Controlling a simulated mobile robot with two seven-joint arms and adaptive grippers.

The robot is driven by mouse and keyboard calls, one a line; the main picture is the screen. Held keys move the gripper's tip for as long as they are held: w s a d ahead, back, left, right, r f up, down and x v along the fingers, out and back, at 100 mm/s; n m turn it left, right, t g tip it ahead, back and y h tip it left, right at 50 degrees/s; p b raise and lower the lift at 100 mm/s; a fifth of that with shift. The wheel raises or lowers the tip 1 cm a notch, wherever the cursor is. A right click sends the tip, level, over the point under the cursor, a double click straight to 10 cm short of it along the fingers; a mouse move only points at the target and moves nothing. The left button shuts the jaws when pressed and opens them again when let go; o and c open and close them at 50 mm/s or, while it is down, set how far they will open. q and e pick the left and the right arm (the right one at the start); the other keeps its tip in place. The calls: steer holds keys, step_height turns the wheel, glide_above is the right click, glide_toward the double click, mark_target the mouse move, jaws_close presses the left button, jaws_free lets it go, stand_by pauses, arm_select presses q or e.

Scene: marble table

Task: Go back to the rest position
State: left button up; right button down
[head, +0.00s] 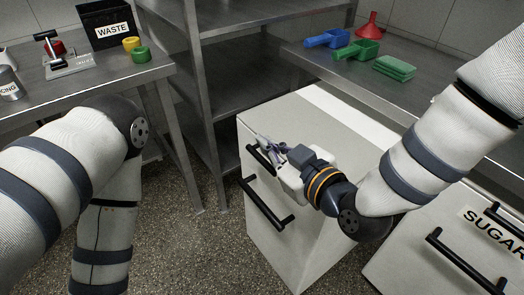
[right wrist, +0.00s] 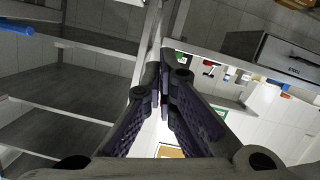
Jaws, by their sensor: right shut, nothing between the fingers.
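My right gripper (head: 264,141) is shut and empty. It is over the front top edge of the white cabinet (head: 290,120), close to the upper black handle (head: 262,159); I cannot tell whether it touches anything. In the right wrist view its dark fingers (right wrist: 163,82) are pressed together with nothing between them. My left arm comes in from the left in the head view and bends down out of the bottom edge, so its gripper is hidden from view.
A lower black handle (head: 267,206) is on the cabinet front. A bin labelled SUGAR (head: 465,214) stands at the right. The left table (head: 80,92) holds a WASTE box (head: 108,23) and small items. Blue and green scoops (head: 357,50) lie on the back right table. Speckled floor is clear between.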

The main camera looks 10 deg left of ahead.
steer(key=f+v, duration=0.1)
steer(key=v, duration=0.6)
steer(key=s+d+f+m+g+h, duration=0.3)
steer(key=s+d+f, duration=0.25)
steer(key=f, duration=0.35)
steer(key=s+d+f+m+g+h, duration=0.3)
steer(key=s+d+f, duration=0.25)
steer(key=f, duration=0.35)
arm_select(q)
steer(key=shift+w+d+r+p, duration=0.1)
steer(key=shift+w+r+p, duration=0.3)
steer(key=shift+w+r, duration=0.2)
arm_select(e)
steer(key=s+d+f+m+g+h, duration=0.1)
steer(key=s+d+f+m+g, duration=0.1)
steer(key=s+d, duration=0.2)
steer(key=s+d+f+m+g+h, duration=0.1)
steer(key=s+d+f+m+g, duration=0.1)
steer(key=s, duration=0.9)
steer(key=s+d+f+m+g+h, duration=0.1)
steer(key=s+d+f+g+h, duration=0.1)
steer(key=s+d+g, duration=0.2)
steer(key=s+d, duration=0.2)
steer(key=s, duration=0.2)
steer(key=shift+f+m, duration=0.4)
arm_select(q)
steer(key=shift+c, duration=0.6)
